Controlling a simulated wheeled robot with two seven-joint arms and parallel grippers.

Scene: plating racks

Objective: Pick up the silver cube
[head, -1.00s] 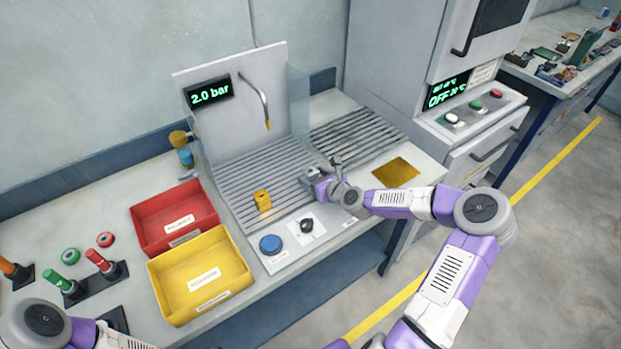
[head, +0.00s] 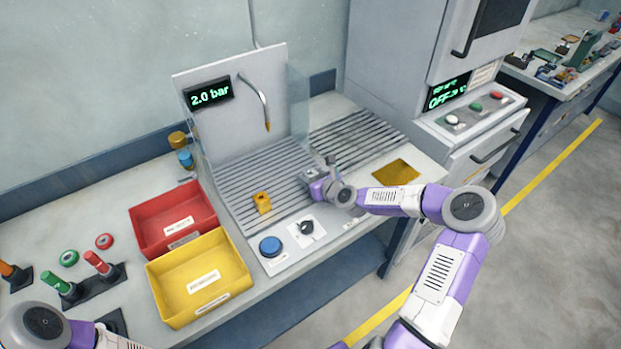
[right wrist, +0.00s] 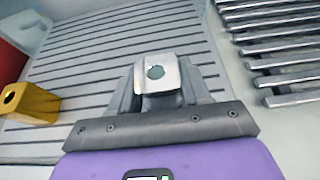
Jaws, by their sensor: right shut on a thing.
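The silver cube (right wrist: 157,74), with a dark round hole in its top, sits between the fingers of my right gripper (right wrist: 158,92) in the right wrist view. The fingers are shut on its sides. In the head view my right gripper (head: 314,173) is over the right part of the slatted wash grate (head: 250,170), and its fingers and wrist largely hide the cube. I cannot tell whether the cube is clear of the slats. My left arm shows at the bottom left of the head view; its gripper is out of the picture.
A yellow cube (head: 262,202) stands on the grate, left of my right gripper. A red bin (head: 143,241) and a yellow bin (head: 160,300) are at left. A bent nozzle (head: 262,105) and clear panel (head: 298,100) are behind. A second slatted rack (head: 355,135) is at right.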

